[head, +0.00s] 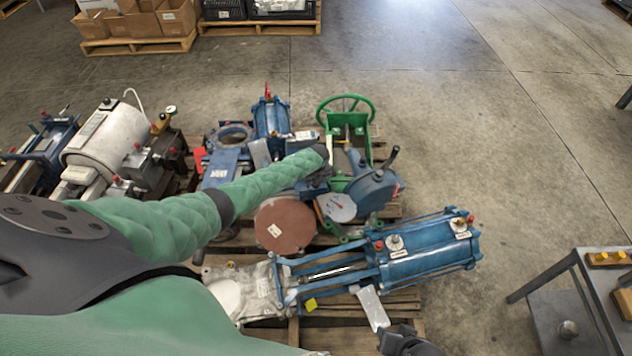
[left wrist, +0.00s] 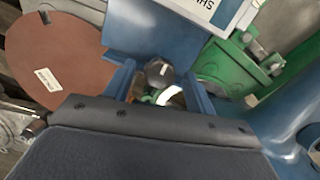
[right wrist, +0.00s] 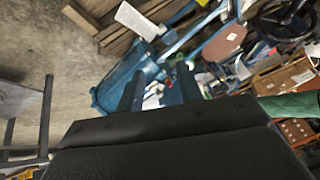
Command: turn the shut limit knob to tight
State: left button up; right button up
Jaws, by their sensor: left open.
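In the left wrist view a small dark round knob (left wrist: 158,72) with a white pointer line shows between the fingertips of my left gripper (left wrist: 158,80). The fingers are apart, one on each side of the knob; I cannot tell whether they touch it. A white label (left wrist: 217,10), partly cut off and reading "SHU", sits beyond it on blue metal. In the head view my left gripper (head: 320,165) reaches in among the valve actuators, and I cannot make out the knob there. My right gripper (right wrist: 160,85) is open and empty; it also shows at the bottom of the head view (head: 398,338).
A blue cylinder actuator (head: 425,252) lies across the front of the pallet. A green handwheel (head: 345,108) stands behind, and a brown disc (head: 286,224) lies left of it. A metal bench (head: 575,290) is at right.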

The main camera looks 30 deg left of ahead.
pick_arm(q)
jog(key=shift+s+d+r, duration=0.15)
jog(key=shift+r, duration=1.15)
jog(key=shift+s+d+r, duration=0.1)
jog(key=shift+s+r, duration=0.1)
jog(key=shift+r, duration=1.05)
jog(key=shift+s+d+r, duration=0.15)
jog(key=shift+r, duration=1.15)
pick_arm(e)
notch_tip(320, 180, up, 2)
jog(key=shift+d, duration=0.1)
jog(key=shift+s+f, duration=0.1)
jog(key=shift+f, duration=0.1)
